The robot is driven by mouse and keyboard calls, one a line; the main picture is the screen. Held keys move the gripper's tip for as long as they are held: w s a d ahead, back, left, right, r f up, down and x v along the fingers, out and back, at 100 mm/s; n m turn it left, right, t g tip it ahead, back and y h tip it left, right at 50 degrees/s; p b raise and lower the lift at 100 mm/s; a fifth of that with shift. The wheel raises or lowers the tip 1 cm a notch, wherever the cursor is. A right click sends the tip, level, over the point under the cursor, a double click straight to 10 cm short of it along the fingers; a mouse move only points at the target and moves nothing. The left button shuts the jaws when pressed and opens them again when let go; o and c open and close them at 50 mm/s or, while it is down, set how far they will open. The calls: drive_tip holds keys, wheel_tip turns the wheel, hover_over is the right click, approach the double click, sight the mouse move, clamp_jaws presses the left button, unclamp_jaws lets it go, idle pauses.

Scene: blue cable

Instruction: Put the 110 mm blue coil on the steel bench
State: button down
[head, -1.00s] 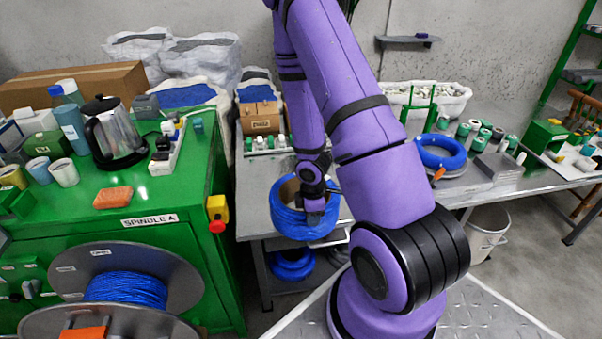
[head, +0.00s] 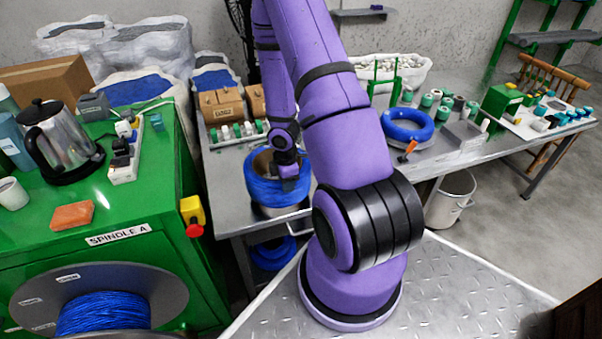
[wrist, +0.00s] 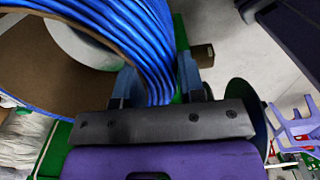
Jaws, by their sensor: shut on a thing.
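My gripper (head: 290,172) is shut on the near right part of a blue coil (head: 262,190). In the wrist view, the two fingers of my gripper (wrist: 157,82) straddle the wound blue strands of the coil (wrist: 148,35), with a brown cardboard core inside. The held coil is at the left end of the steel bench (head: 455,160), near its front edge. I cannot tell whether it touches the bench. No size mark is readable on it. A second blue coil (head: 388,130) lies farther right on the bench, and another (head: 268,258) sits below the bench top.
A green cabinet (head: 150,205) with a kettle (head: 58,140) and an orange block (head: 72,215) stands at left. A cable spool (head: 100,312) is in front of it. Several small cylinders, a white tub (head: 410,72) and a cardboard organiser (head: 230,110) occupy the bench. A bin (head: 452,200) stands beneath.

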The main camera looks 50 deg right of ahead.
drive_tip(key=d, duration=0.3)
drive_tip(key=w+d, duration=0.1)
drive_tip(key=d, duration=0.2)
drive_tip(key=d+f, duration=0.1)
drive_tip(key=d, duration=0.2)
drive_tip(key=shift+w+d, duration=0.3)
drive_tip(key=shift+f, duration=1.65)
drive_tip(key=c, duration=0.7)
unclamp_jaws()
drive_tip(key=shift+r, duration=0.1)
